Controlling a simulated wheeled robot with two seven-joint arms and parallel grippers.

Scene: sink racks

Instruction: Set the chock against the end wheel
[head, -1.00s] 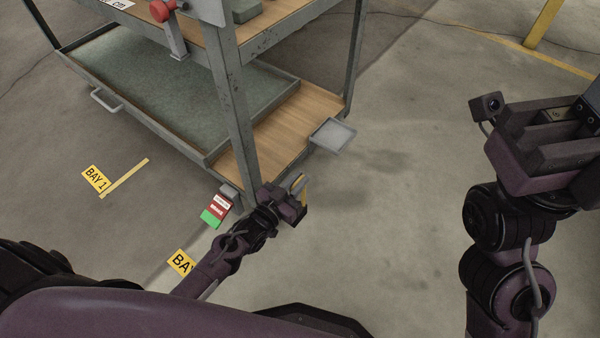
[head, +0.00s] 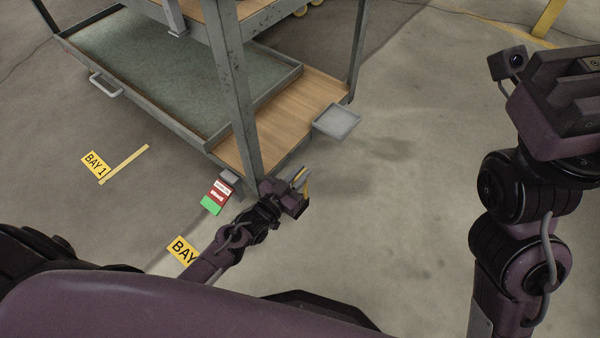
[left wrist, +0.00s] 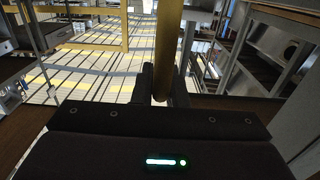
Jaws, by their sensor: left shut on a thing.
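My left gripper (head: 300,184) is low over the floor, just right of the near leg of the cart. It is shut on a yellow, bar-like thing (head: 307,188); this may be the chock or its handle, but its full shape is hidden. In the left wrist view, the yellow-brown bar (left wrist: 168,45) stands between the two dark fingers. The cart (head: 240,95) shows its lower deck and legs. I cannot make out its end wheel or any contact with it. My right gripper (head: 560,85) is raised at the right edge, partly cut off, and its opening is unclear.
A grey tray (head: 336,122) juts from the cart's right end. A red and green tag (head: 216,196) is left of the near leg. A yellow BAY 1 sign (head: 95,165) marks the floor at left. Floor to the right of the cart is clear.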

